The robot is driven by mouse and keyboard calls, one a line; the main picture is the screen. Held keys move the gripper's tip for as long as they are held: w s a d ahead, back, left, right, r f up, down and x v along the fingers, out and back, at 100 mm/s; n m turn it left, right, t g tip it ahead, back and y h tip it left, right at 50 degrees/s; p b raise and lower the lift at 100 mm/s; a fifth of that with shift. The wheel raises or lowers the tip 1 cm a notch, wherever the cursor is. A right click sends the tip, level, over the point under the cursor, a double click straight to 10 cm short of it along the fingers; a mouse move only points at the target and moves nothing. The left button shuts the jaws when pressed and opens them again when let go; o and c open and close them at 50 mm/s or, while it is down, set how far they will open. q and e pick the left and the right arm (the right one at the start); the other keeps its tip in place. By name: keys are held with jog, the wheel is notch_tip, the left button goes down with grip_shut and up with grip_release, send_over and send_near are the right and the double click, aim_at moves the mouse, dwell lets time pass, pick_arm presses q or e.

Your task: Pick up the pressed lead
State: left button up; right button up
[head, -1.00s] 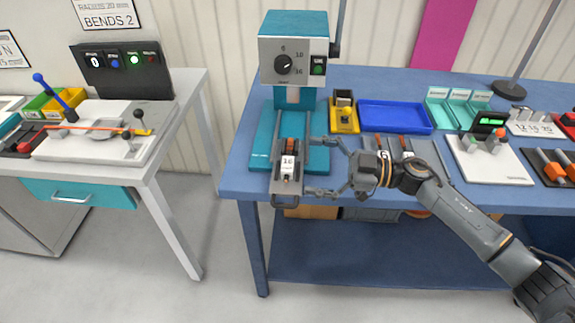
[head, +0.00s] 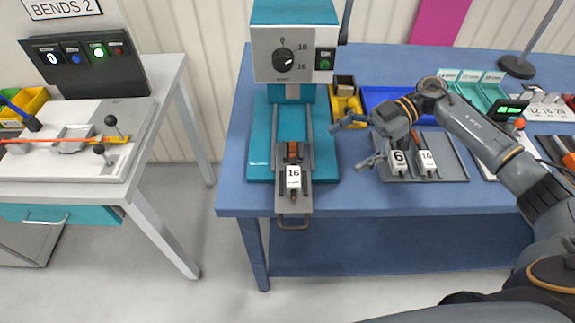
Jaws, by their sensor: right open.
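A teal press (head: 295,55) stands at the table's left end. Its grey slide (head: 294,207) is drawn out toward the front edge and carries a die block labelled 16 (head: 293,178). An orange-brown piece (head: 292,151) shows behind the label; I cannot tell whether it belongs to a lead. No separate lead is clearly visible. My right gripper (head: 350,147) is open and empty, right of the slide and apart from it, with its fingers pointing left. My left gripper is not in view.
A grey tray (head: 447,160) right of the press holds dies labelled 6 (head: 398,160) and 10 (head: 427,163). Behind my right arm are a yellow holder (head: 347,108) and a blue tray (head: 376,97). A white bench (head: 165,72) stands left across a floor gap.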

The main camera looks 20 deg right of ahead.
jog(key=p, duration=0.2)
send_near(297, 178)
jog(key=x, duration=0.4)
jog(key=shift+f, duration=0.15)
jog(key=x, duration=0.1)
jog(key=p+x, duration=0.1)
jog(key=shift+a, duration=0.45)
jog(key=p+x, duration=0.1)
jog(key=x, duration=0.1)
jog(key=shift+a, duration=0.25)
jog(key=shift+a+f, duration=0.2)
jog(key=shift+a, duration=0.1)
jog(key=shift+a+f, duration=0.1)
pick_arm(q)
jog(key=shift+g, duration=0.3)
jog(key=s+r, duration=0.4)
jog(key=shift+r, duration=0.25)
pick_arm(e)
jog(key=shift+s, duration=0.1)
jog(key=c, duration=1.4)
